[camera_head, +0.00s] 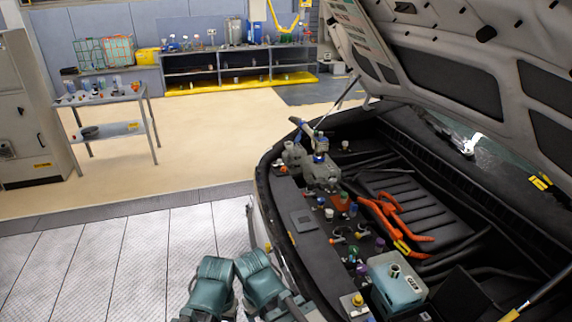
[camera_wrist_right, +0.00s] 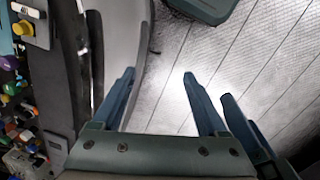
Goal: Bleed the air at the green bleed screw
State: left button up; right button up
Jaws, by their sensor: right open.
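A small green cap (camera_head: 344,197) stands among the fittings along the near edge of the engine bay, and a green part (camera_head: 352,258) shows farther forward. I cannot tell which is the green bleed screw. The right wrist view shows a green part (camera_wrist_right: 27,136) at its left edge. My right gripper (camera_wrist_right: 158,85) is open and empty over the grey floor, beside the car's front edge and apart from the fittings. In the head view my two teal arms sit low at the bottom centre; the left fingers cannot be made out clearly.
The open hood (camera_head: 455,75) hangs over the bay. Orange cables (camera_head: 385,215), a teal-grey reservoir (camera_head: 395,285) and a yellow-topped part (camera_head: 357,300) crowd the bay. A metal cart (camera_head: 110,98) and a shelf bench (camera_head: 240,68) stand far back. The floor left of the car is clear.

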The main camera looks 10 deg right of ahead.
dwell(0.5)
notch_tip(320, 180, up, 2)
jog(key=n+t+y, duration=0.4)
jog(key=n, duration=0.1)
send_over(354, 248)
jog(key=s+d, duration=0.4)
jog(key=shift+g, duration=0.3)
jog(key=b+x, duration=1.2)
jog(key=x, duration=0.2)
jog(key=shift+s+a, duration=0.1)
jog(key=shift+a, duration=0.1)
jog(key=shift+r, duration=0.1)
grip_shut()
